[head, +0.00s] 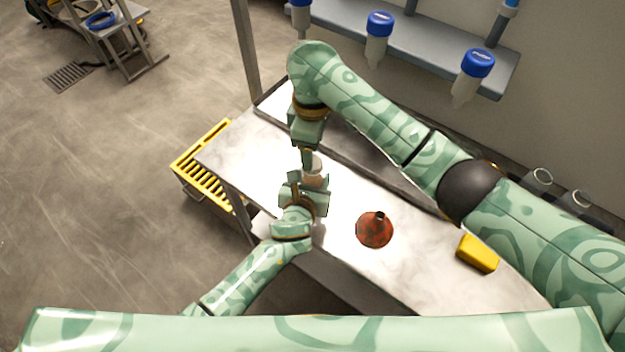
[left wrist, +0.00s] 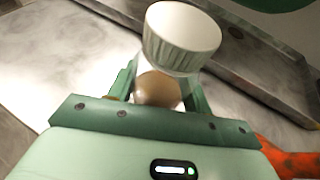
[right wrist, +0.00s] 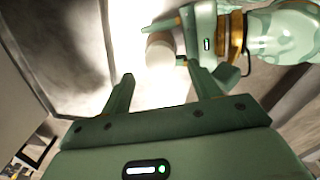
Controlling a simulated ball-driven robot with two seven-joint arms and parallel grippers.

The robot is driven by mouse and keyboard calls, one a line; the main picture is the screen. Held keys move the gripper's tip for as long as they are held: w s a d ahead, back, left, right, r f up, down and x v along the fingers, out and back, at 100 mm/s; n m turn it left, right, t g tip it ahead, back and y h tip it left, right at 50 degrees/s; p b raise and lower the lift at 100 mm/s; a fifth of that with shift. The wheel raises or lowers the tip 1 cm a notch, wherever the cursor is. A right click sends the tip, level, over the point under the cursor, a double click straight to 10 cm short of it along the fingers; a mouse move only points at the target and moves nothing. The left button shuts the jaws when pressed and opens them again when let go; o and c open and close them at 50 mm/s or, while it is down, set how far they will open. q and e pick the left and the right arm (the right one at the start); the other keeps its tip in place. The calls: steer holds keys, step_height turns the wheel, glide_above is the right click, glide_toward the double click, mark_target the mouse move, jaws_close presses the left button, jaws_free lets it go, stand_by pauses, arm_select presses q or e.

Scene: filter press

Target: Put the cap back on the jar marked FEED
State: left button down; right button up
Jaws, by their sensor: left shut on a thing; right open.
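A small jar with brownish contents (left wrist: 158,90) is between the fingers of my left gripper (left wrist: 160,95), which is shut on it. The white ribbed cap (left wrist: 182,38) sits at the jar's mouth; whether it is seated cannot be told. The cap also shows in the right wrist view (right wrist: 160,50) and, small, in the head view (head: 314,164). No FEED marking is readable. My right gripper (right wrist: 162,76) is open and empty, its fingers pointing toward the cap, apart from it. In the head view it comes down from above, just behind the jar.
A red-brown funnel-like thing (head: 374,231) and a yellow block (head: 477,253) lie on the pale bench (head: 345,262) to the right. A grey tray or ledge (head: 372,160) runs along the back. A yellow rack (head: 205,170) stands left.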

steer(key=shift+c, duration=0.2)
steer(key=shift+w+d+r+n+t, duration=0.15)
steer(key=shift+w+d+r+t, duration=0.1)
steer(key=shift+w+r, duration=0.3)
steer(key=shift+w+d+r+n+t, duration=0.2)
steer(key=shift+w+r, duration=0.2)
steer(key=shift+r, duration=0.25)
steer(key=shift+r+n, duration=0.35)
steer(key=shift+n, duration=0.8)
steer(key=n, duration=0.2)
steer(key=shift+s+r+n, duration=0.1)
steer(key=shift+r+n, duration=0.15)
steer(key=shift+n, duration=0.15)
steer(key=n, duration=0.2)
steer(key=shift+s+a+n, duration=0.15)
steer(key=shift+s+n, duration=0.1)
steer(key=shift+n, duration=0.15)
steer(key=n, duration=0.2)
steer(key=s+n, duration=0.1)
steer(key=shift+a+n+g, duration=0.25)
steer(key=shift+n+g, duration=0.05)
steer(key=shift+g, duration=0.05)
steer(key=shift+n, duration=0.9)
steer(key=shift+f, duration=0.1)
